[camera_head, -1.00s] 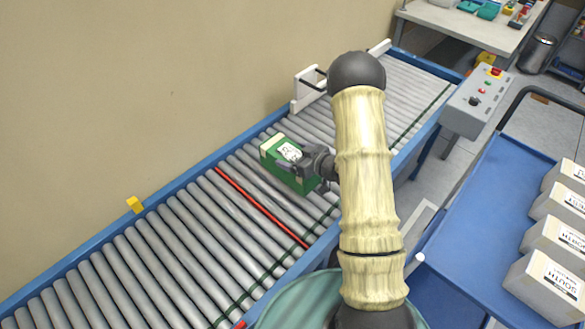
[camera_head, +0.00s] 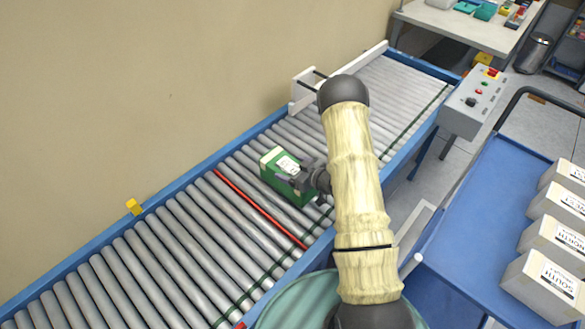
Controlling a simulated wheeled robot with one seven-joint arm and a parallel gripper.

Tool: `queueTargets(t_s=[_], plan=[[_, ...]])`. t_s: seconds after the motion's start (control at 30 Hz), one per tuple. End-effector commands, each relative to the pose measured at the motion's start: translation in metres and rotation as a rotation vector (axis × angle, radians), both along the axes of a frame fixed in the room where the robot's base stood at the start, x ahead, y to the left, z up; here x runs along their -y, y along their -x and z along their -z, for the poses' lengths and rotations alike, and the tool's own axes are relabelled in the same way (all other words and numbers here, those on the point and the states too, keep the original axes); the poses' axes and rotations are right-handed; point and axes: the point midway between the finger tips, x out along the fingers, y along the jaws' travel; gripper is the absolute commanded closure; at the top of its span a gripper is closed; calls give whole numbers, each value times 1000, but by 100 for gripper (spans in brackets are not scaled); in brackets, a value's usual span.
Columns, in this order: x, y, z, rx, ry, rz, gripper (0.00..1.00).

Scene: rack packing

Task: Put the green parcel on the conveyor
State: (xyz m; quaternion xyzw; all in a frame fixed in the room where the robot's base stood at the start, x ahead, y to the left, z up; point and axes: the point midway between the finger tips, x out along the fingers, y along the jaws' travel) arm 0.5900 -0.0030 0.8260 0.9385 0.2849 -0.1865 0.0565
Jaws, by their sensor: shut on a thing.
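The green parcel (camera_head: 287,188) has a white label and a pale end. It is at the conveyor (camera_head: 170,243), over the grey rollers just right of the red line. My gripper (camera_head: 297,181) is shut on the parcel from its right side. The fingers hide part of the label. I cannot tell whether the parcel's underside touches the rollers.
A blue cart (camera_head: 475,225) with several white boxes (camera_head: 547,285) stands at the right. A grey control box (camera_head: 470,104) is beside the conveyor's far part. A white frame (camera_head: 304,92) stands at the far side. Rollers left of the red line (camera_head: 259,208) are clear.

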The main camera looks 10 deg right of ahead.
Motion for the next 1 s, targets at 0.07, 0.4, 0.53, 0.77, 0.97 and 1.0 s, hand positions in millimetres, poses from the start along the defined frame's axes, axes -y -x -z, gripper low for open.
queueTargets(t_s=[0.07, 0.4, 0.53, 0.77, 0.97, 1.0], plan=[[0, -1, -1, 3, -1, 0, 77], [0, 0, 3, -1, 1, 0, 0], [0, 0, 3, -1, 1, 0, 0], [2, 2, -2, -1, 0, 1, 0], [19, 24, -11, -1, 0, 7, 0], [23, 31, -14, -1, 0, 7, 0]])
